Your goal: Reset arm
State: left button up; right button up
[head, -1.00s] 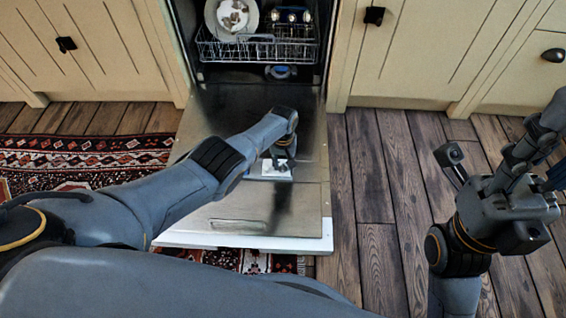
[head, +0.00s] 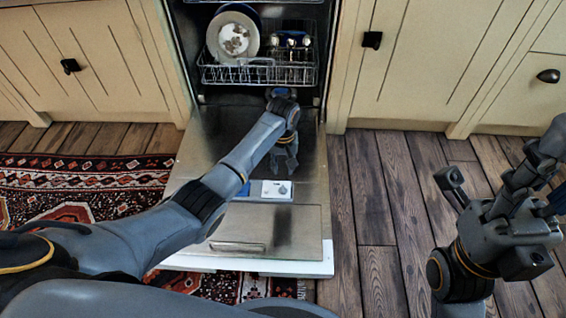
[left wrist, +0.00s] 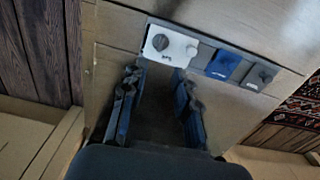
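Beyond the fingertips are a white dispenser with a round knob (left wrist: 170,45) and a blue flap (left wrist: 223,65) on the door. The dispenser also shows in the head view (head: 277,190), just below the gripper. My right gripper (head: 545,170) is at the right edge over the wooden floor. Its fingers are partly cut off, so its opening is unclear.
The lower rack (head: 225,75) holds a plate with brown stains (head: 233,38) and several other items. Cream cabinets (head: 430,60) flank the dishwasher. A patterned red rug (head: 90,185) lies at left. The floor right of the door (head: 370,200) is clear.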

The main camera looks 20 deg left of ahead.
pick_arm(q)
jog(key=shift+r, duration=0.75)
